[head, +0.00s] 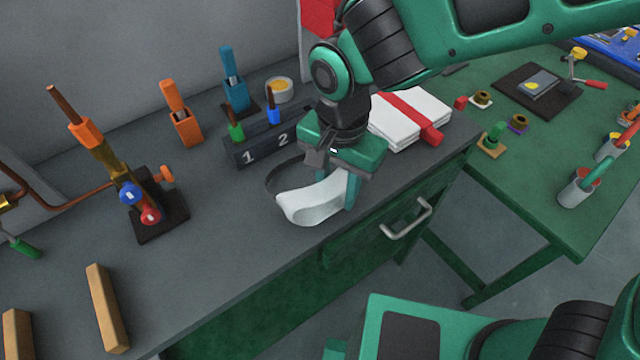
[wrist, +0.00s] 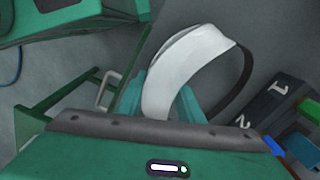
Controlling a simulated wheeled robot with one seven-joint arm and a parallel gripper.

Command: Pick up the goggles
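The goggles (head: 312,198) have a pale, see-through curved visor and a dark strap. They are on the grey bench top near its front edge, visor toward the front and strap curving to the back left. My gripper (head: 338,185) is low over their right end, pointing down. In the wrist view the visor of the goggles (wrist: 188,52) runs down between the two green fingers of my gripper (wrist: 160,105). The fingers stand apart on either side of it. I cannot tell whether they touch it. One finger is partly hidden behind the visor in the head view.
A numbered block (head: 265,138) with screwdrivers stands just behind the goggles. White cloths with a red band (head: 410,118) lie right of my gripper. A torch stand (head: 155,205) is at the left. The drawer handle (head: 406,220) juts from the bench front.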

